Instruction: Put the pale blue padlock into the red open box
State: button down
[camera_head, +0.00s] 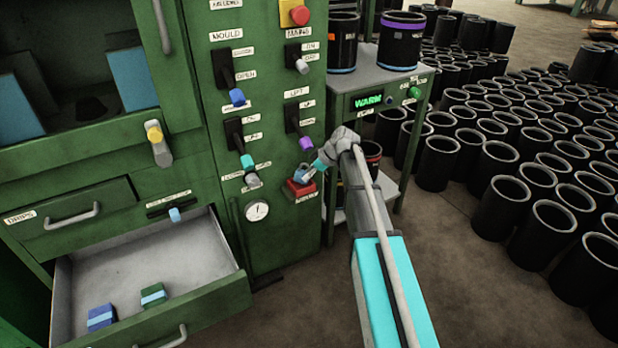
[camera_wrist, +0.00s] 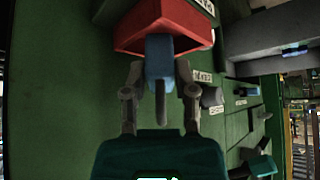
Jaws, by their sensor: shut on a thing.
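The red box (camera_head: 301,188) is mounted on the green panel, low at its right side. It also shows at the top of the wrist view (camera_wrist: 180,22). The pale blue padlock (camera_head: 303,174) is at the top of the red box in the head view. In the wrist view the padlock (camera_wrist: 160,58) overlaps the red box, its grey shackle pointing toward my palm. My gripper (camera_wrist: 160,76) is shut on the padlock, one finger at each side. I cannot tell whether the padlock's far end is inside the box.
Switches and levers with coloured knobs line the green panel (camera_head: 268,110) above the box, with a gauge (camera_head: 257,210) left of it. An open drawer (camera_head: 150,262) holds a blue and a green block. A grey table (camera_head: 372,80) stands right; many black sleeves (camera_head: 440,160) cover the floor beyond.

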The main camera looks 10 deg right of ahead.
jog(key=shift+w+a+r+g+h+p, duration=0.2)
jog(key=shift+a+g+h+p, duration=0.1)
jog(key=shift+h+p, duration=0.35)
jog(key=shift+w+a+r+g+h+p, duration=0.15)
jog(key=shift+a+g+h+p, duration=0.15)
jog(key=shift+h+p, duration=0.35)
jog(key=shift+s+f+b, duration=0.15)
jog(key=shift+f+b, duration=0.8)
jog(key=shift+b, duration=0.05)
jog(key=shift+c, duration=2)
grip_release()
jog(key=shift+d+r, duration=0.1)
jog(key=p+v, duration=1.1)
jog(key=shift+r, duration=0.4)
jog(key=shift+d, duration=0.1)
